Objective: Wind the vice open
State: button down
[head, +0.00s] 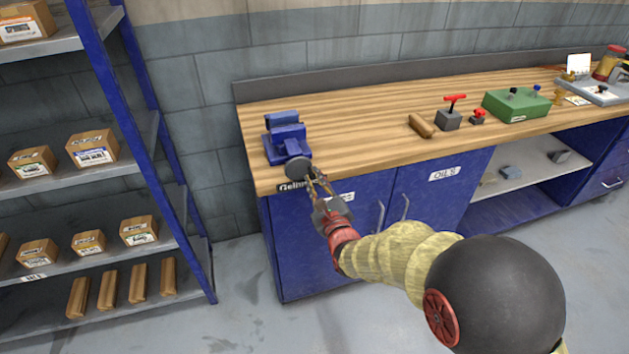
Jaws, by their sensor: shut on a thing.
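The blue vice (287,138) is mounted at the left front corner of the wooden workbench (350,118). A round dark grey part (298,162), like a handwheel, is at its front, over the bench's front edge. My gripper (316,183) reaches up from below right, in front of the bench. Its fingers are at the lower right rim of the round grey part and shut on it. The fingertips are small here, and the exact contact is hard to see. How far apart the vice's jaws stand cannot be told from this view.
A wooden block (420,126), a grey block with a red handle (450,116) and a green box (517,104) stand farther right on the bench. A blue shelf rack (146,100) with cartons stands at left. Cupboard doors with handles (380,217) are below the bench.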

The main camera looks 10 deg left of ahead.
jog(key=n, duration=0.3)
jog(key=shift+r, duration=0.4)
jog(key=n, duration=0.3)
jog(key=shift+a+r, duration=0.1)
jog(key=shift+r, duration=0.3)
jog(key=shift+s+a+r+n, duration=0.1)
jog(key=shift+s+r+n, duration=0.05)
jog(key=shift+n, duration=0.75)
jog(key=shift+a+r+n, duration=0.15)
jog(key=shift+r+n, duration=0.05)
jog(key=shift+n, duration=0.8)
